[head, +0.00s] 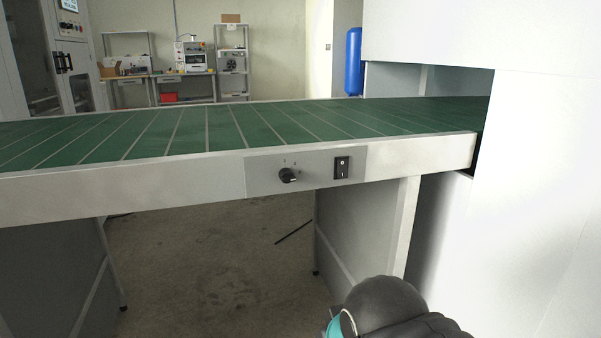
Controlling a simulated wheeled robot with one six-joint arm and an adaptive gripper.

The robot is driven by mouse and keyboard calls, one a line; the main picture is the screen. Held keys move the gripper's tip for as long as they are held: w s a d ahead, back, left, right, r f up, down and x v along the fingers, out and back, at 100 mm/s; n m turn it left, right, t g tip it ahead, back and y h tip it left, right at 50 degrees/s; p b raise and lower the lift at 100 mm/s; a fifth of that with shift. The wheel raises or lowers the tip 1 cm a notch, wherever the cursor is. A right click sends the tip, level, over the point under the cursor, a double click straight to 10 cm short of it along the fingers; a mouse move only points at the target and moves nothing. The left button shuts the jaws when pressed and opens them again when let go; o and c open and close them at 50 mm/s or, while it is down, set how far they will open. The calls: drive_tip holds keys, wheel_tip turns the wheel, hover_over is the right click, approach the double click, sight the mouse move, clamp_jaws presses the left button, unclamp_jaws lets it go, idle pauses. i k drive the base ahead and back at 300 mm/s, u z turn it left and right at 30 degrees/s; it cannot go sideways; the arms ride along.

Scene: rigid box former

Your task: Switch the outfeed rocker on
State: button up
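The outfeed rocker (342,168) is a small black switch with white marks, a round one at the top and a line at the bottom. It sits at the right of a grey control plate (262,177) on the front rail of the green conveyor. Which side of the rocker is pressed in is too small to tell. A black rotary knob (288,175) is on the same plate, left of the rocker. A dark rounded part of my arm with a teal band shows at the bottom edge, below and right of the rocker. My gripper's fingers are not in view.
The conveyor (190,131) runs across the view into a white machine housing (540,190) at the right. A grey support leg (365,235) stands under the rail. The space in front of the control plate looks clear. Benches with equipment (192,58) are far back.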

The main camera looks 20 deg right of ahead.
sight(341, 163)
drive_tip(key=z, duration=1.15)
drive_tip(key=k, duration=0.6)
